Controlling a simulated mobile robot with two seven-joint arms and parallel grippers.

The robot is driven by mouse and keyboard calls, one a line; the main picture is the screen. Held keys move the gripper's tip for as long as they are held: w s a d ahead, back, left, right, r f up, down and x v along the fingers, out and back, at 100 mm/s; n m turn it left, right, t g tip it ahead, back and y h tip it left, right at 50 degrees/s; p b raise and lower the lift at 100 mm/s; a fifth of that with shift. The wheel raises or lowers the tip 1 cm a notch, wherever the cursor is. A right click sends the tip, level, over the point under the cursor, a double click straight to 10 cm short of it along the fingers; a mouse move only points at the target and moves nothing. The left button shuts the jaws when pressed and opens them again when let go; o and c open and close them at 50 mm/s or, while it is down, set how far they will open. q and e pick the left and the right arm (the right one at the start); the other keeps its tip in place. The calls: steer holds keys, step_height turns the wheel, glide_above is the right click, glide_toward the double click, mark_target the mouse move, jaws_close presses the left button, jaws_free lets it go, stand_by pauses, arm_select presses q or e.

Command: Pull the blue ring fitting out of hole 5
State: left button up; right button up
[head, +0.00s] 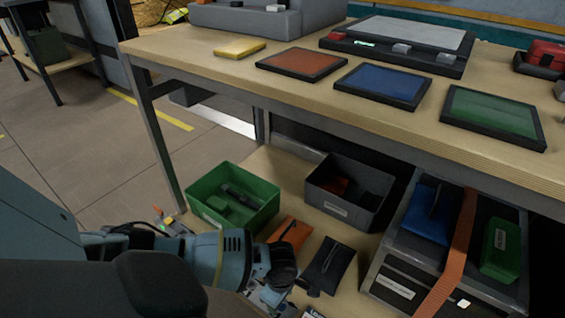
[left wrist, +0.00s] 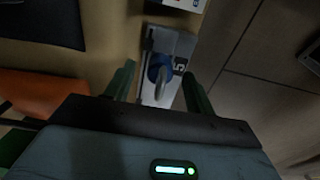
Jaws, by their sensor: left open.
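In the left wrist view, the blue ring fitting (left wrist: 160,70) sits in a light grey block (left wrist: 178,44), beside a dark label reading 5. A grey loop shows on the fitting. My left gripper (left wrist: 160,88) is open, with one green finger on each side of the fitting. I see no clear contact between fingers and fitting; the depth between them is hard to judge. In the head view, my left arm reaches down to the lower shelf, and its wrist hides the fitting and fingertips. My right gripper is not in view.
The lower shelf holds a green bin (head: 205,185), a grey bin (head: 350,205), an orange pouch (head: 290,233), a black pouch (head: 327,262) and a strapped case (head: 400,290). The workbench top (head: 215,65) overhangs the shelf. Open floor (head: 60,160) lies to the left.

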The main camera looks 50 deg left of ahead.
arm_select(q)
steer(key=shift+f, duration=0.1)
steer(key=shift+c, duration=0.3)
steer(key=c, duration=1.1)
